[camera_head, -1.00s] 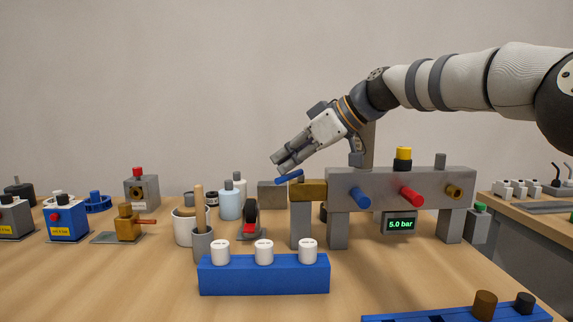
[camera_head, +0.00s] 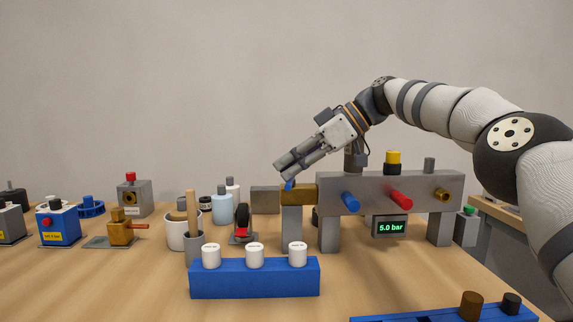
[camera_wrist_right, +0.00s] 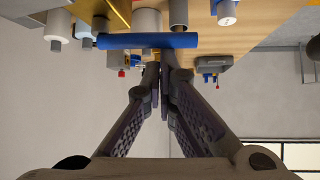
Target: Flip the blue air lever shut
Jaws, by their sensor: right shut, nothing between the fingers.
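The blue lever (camera_head: 289,185) sits at the brass valve block (camera_head: 299,194) on the left end of the grey manifold. In the head view only a short piece of it shows, just below my fingertips. In the right wrist view a blue bar (camera_wrist_right: 148,40) lies crosswise right at the fingertips. My right gripper (camera_head: 282,171) is shut and empty, pointing down and left at the lever. Its fingers (camera_wrist_right: 160,68) are together in the wrist view. Whether they touch the lever is hard to tell. My left gripper is not in view.
The grey manifold (camera_head: 378,186) carries blue, red and brass front fittings, a yellow-topped knob (camera_head: 393,159) and a 5.0 bar display (camera_head: 390,227). A blue rack with white caps (camera_head: 255,280) stands in front. Cups and bottles stand left. The front left table is clear.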

